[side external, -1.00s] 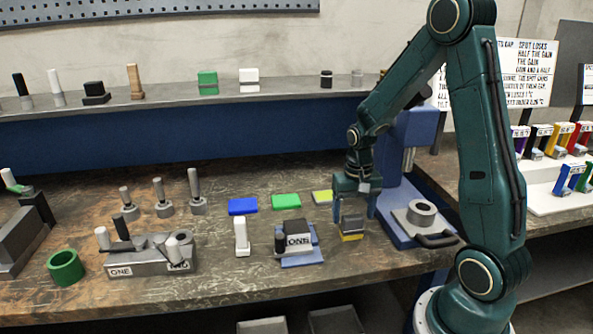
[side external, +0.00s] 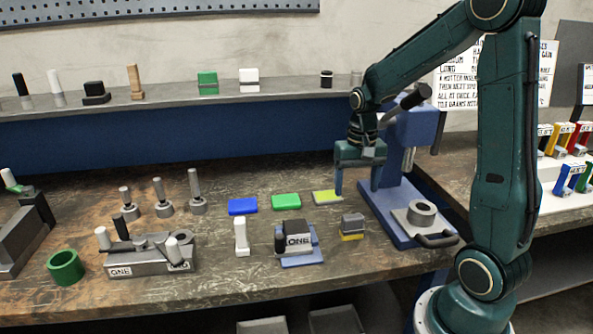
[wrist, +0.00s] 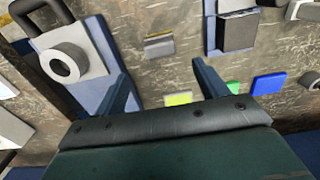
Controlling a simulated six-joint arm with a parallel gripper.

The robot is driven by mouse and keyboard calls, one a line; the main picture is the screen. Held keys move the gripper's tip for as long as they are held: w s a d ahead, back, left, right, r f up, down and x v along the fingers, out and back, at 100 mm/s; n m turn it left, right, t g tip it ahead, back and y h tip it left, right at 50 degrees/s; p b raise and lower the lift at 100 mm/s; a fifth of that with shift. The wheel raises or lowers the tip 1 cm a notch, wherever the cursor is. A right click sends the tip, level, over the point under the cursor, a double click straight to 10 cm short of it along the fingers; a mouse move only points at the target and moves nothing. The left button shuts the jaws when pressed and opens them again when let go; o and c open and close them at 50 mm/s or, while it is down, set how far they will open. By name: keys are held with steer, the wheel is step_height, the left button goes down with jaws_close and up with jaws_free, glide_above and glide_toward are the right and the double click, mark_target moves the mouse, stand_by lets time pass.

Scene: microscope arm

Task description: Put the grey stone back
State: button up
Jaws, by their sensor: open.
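A blue stand (side external: 392,222) with a grey ring fixture (side external: 421,213) is close on the right. Green-yellow (side external: 327,197), green (side external: 286,201) and blue (side external: 242,206) tiles lie left of my gripper. The ONE block (side external: 297,240) is left of the stone.

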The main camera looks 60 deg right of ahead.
steer(key=shift+a, duration=0.1)
steer(key=s+a+r+n+t, duration=0.5)
steer(key=s+a+r+n, duration=0.4)
steer(key=a, duration=0.7)
steer(key=s+r, duration=0.2)
steer(key=s, duration=0.1)
steer(key=shift+a+r+t, duration=0.2)
steer(key=shift+r+t, duration=0.1)
steer(key=shift+r, duration=0.1)
